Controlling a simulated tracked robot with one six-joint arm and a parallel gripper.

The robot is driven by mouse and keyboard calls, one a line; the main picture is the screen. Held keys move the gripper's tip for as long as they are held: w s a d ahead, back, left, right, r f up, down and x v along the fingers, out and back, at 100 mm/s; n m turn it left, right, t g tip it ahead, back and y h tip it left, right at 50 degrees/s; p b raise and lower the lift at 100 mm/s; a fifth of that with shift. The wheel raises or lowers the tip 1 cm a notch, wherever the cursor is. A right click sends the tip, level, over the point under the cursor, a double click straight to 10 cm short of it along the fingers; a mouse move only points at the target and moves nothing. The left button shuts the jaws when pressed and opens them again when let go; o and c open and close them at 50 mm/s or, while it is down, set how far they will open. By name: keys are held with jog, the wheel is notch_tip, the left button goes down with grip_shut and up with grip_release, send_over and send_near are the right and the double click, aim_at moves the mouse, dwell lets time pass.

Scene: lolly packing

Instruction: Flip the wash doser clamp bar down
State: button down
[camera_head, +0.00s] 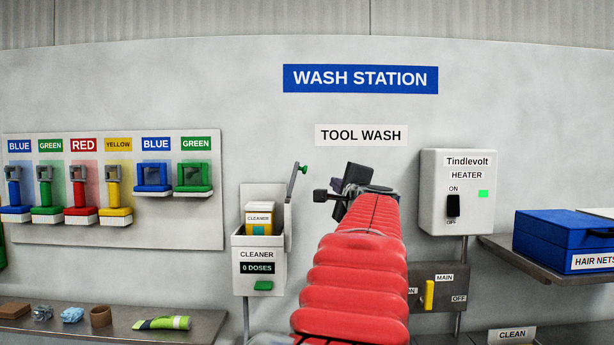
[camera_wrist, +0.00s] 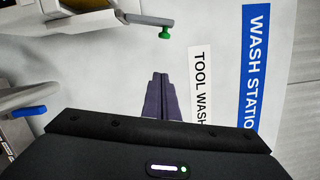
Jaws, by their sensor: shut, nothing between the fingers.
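The wash doser is a white wall box (camera_head: 243,242) marked CLEANER, with a 0 DOSES display and a green button. Its grey clamp bar (camera_head: 289,208) stands raised on the right side, tilted a little right, with a green knob (camera_head: 304,170) at its upper end. In the wrist view the bar (camera_wrist: 146,18) and knob (camera_wrist: 165,34) show near the top edge. My gripper (camera_wrist: 161,77) is shut and empty, apart from the knob. In the head view my gripper (camera_head: 321,196) is right of the bar, its fingers partly hidden by my arm.
A cleaner carton (camera_head: 259,219) sits in the doser top. Right of my arm are the heater box (camera_head: 452,215) and the main switch box (camera_head: 450,274) with a yellow handle. A tool board (camera_head: 136,148) hangs to the left. The wall above the bar is clear.

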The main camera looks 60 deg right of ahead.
jog(key=w+d+r, duration=0.1)
jog(key=w+d, duration=0.5)
jog(key=w, duration=0.3)
jog(key=shift+w+d+r, duration=0.15)
jog(key=shift+w+r, duration=0.15)
jog(key=shift+w, duration=0.05)
dwell(0.5)
jog(key=shift+s+d, duration=0.1)
jog(key=shift+s, duration=0.05)
jog(key=shift+r, duration=0.1)
